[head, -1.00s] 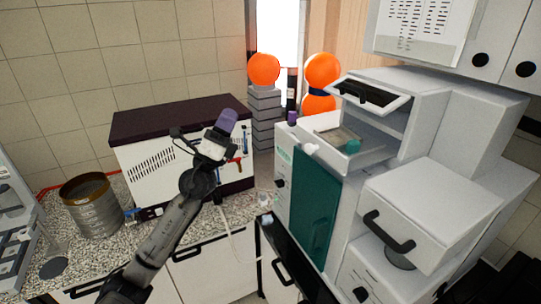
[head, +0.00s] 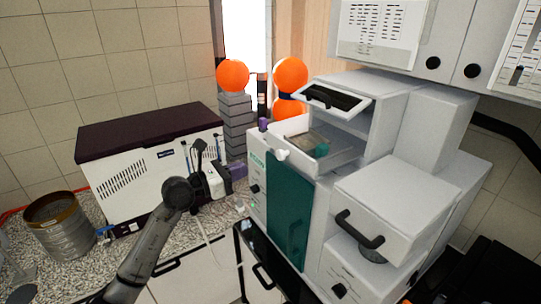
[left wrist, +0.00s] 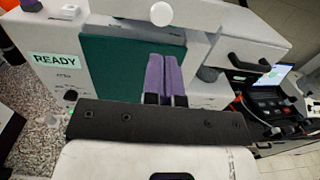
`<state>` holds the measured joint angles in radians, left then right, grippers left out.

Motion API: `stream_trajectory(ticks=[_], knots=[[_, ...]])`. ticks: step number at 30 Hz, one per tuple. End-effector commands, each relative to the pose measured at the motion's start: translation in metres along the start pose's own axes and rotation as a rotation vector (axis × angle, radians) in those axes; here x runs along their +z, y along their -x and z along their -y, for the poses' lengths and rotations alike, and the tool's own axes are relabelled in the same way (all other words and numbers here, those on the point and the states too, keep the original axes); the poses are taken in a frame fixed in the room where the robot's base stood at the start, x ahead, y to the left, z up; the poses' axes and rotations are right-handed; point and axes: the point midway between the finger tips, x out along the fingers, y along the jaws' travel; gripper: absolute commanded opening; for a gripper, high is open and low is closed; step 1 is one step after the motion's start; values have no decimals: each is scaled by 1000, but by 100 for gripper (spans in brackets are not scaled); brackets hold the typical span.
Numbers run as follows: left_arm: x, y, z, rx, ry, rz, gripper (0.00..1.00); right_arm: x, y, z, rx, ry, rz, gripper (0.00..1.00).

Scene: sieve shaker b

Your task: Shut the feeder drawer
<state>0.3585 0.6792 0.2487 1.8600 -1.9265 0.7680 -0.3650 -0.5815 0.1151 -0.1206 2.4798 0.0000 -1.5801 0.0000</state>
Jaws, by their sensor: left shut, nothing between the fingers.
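The feeder drawer (head: 345,160) is the open-topped white drawer pulled out of the upper part of the white and teal machine. A white round knob (head: 281,155) is on its front, and a small greenish item lies inside. In the left wrist view the knob (left wrist: 162,14) shows at the top edge, beyond the fingers. My left gripper (head: 238,172) has purple fingers, shut and empty, pointing right toward the machine. It is left of the drawer, lower than the knob and apart from it. In the left wrist view the fingers (left wrist: 165,75) appear before the teal panel. My right gripper is not in view.
A tilted flap with a dark panel (head: 333,97) hangs above the drawer. A white box with a black handle (head: 360,230) juts out at right. A white unit with a dark lid (head: 150,129) and a metal sieve stack (head: 62,228) stand on the left counter.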

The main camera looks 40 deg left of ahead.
Motion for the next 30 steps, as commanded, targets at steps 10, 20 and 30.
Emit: stream_trajectory(ticks=[10,20,30], knots=[[4,-64,1,-1,4,2,0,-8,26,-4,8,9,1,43],[2,-94,0,0,2,2,0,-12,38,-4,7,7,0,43],[0,-98,0,0,0,1,0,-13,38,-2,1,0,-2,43]])
